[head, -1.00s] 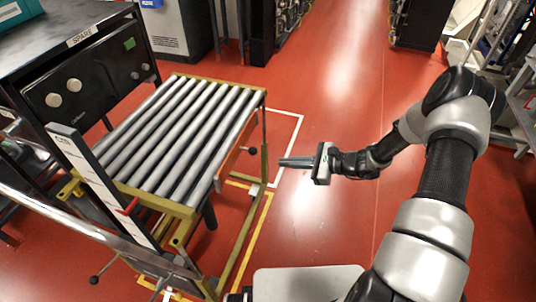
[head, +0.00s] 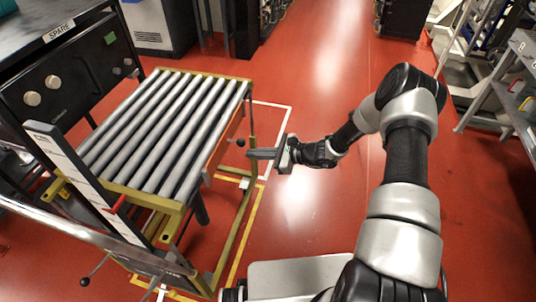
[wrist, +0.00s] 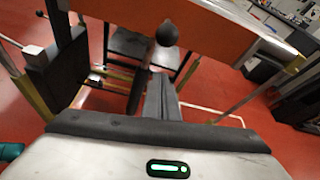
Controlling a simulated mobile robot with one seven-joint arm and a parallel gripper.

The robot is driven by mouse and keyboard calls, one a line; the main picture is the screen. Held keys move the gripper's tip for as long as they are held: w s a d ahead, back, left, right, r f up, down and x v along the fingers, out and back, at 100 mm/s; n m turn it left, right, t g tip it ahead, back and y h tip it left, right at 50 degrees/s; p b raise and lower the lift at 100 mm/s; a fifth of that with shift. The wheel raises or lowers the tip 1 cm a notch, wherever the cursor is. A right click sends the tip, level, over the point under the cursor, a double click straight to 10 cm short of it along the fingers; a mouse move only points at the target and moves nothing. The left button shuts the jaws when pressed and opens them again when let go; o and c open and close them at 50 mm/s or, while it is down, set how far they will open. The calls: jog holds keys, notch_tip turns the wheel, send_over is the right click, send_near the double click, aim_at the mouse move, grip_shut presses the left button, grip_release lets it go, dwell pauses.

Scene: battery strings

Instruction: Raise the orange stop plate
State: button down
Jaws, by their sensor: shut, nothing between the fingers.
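The orange stop plate (head: 222,147) runs along the right side of the roller table. It sits low, below the tops of the rollers. In the wrist view the plate (wrist: 215,28) spans the top of the picture. A dark ball knob (head: 241,142) on a lever stands at the plate's right end; the wrist view shows a dark ball knob (wrist: 168,32) on a rod in front of the plate. My gripper (head: 250,153) is shut and empty, its fingertips close to the knob. Whether they touch cannot be told. The fingers (wrist: 161,82) point toward the plate.
The roller table (head: 165,125) has a yellow frame and grey rollers, with nothing on them. A black cabinet marked SPARE (head: 62,80) stands behind it at left. A grey shelf rack (head: 520,85) is at far right. Red floor (head: 300,225) is open around my arm.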

jog(key=shift+s+a+r, duration=0.1)
jog(key=shift+a+r, duration=0.25)
jog(key=shift+r, duration=0.55)
jog(key=shift+a+r, duration=0.35)
jog(key=shift+r, duration=0.5)
notch_tip(320, 180, up, 6)
jog(key=p, duration=0.3)
jog(key=shift+a, duration=0.1)
notch_tip(320, 180, down, 6)
jog(key=r+b, duration=0.1)
jog(key=b, duration=0.3)
jog(key=p+v, duration=0.2)
jog(key=v, duration=0.8)
jog(key=shift+w+d+r, duration=0.2)
jog(key=shift+w+d, duration=0.1)
jog(key=shift+d, duration=0.1)
